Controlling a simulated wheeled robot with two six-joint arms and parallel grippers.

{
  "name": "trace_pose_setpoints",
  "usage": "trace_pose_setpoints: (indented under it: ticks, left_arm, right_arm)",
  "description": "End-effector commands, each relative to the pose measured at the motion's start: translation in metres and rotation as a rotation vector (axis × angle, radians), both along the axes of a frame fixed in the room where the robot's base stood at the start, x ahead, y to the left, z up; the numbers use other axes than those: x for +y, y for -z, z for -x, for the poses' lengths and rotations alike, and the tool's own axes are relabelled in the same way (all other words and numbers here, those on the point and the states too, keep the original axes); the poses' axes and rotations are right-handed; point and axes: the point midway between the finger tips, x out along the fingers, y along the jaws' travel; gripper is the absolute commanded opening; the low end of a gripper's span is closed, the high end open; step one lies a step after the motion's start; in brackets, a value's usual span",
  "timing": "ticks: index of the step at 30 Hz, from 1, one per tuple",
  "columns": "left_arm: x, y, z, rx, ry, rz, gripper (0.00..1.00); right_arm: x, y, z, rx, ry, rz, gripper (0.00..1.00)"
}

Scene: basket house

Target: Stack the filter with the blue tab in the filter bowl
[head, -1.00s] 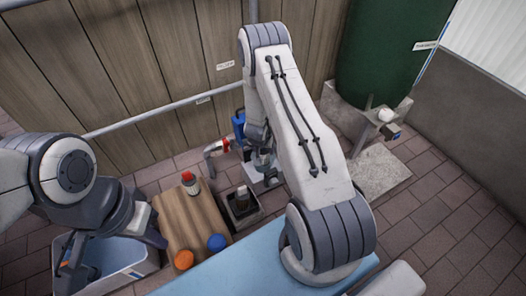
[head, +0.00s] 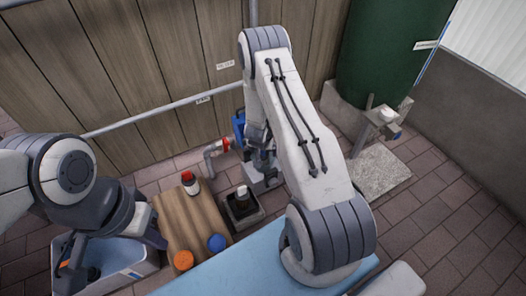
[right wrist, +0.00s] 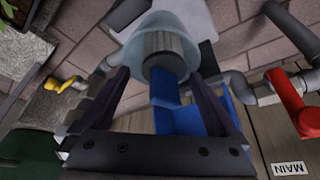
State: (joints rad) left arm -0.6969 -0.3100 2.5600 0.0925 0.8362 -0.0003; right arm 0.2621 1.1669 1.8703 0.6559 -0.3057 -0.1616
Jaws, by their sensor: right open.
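In the right wrist view a translucent bowl (right wrist: 122,28) holds a grey ribbed cylinder (right wrist: 178,45) that looks like a filter. A blue piece (right wrist: 165,102) shows between my fingers, below this cylinder in the picture; I cannot tell whether it is the tab or part of the blue housing behind. My right gripper (right wrist: 160,88) is open around this spot; in the head view it (head: 263,162) is partly hidden by my forearm. My left gripper (head: 110,252) is open and empty above a pale bin.
The pale bin (head: 137,272) stands at the left. A black tray (head: 232,222) holds a dark object. A red-marked pipe (head: 215,150) runs beside the blue housing (head: 238,122).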

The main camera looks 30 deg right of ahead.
Motion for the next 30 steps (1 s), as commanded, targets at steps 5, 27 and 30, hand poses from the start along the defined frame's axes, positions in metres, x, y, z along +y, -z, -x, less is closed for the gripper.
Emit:
trace_pose_setpoints:
  ticks: [5, 27, 30]
  left_arm:
    - [0.000, -0.010, 0.000, 0.000, 0.000, 0.000, 0.00]
    - [0.000, -0.062, 0.000, 0.000, 0.000, 0.000, 0.00]
    - [0.000, -0.061, 0.000, 0.000, 0.000, 0.000, 0.00]
  right_arm:
    - [0.000, -0.020, 0.000, -0.002, 0.001, 0.000, 0.96]
    - [0.032, -0.123, 0.033, 0.000, 0.000, 0.000, 0.96]
    - [0.037, -0.127, 0.031, -0.002, -0.012, -0.006, 0.96]
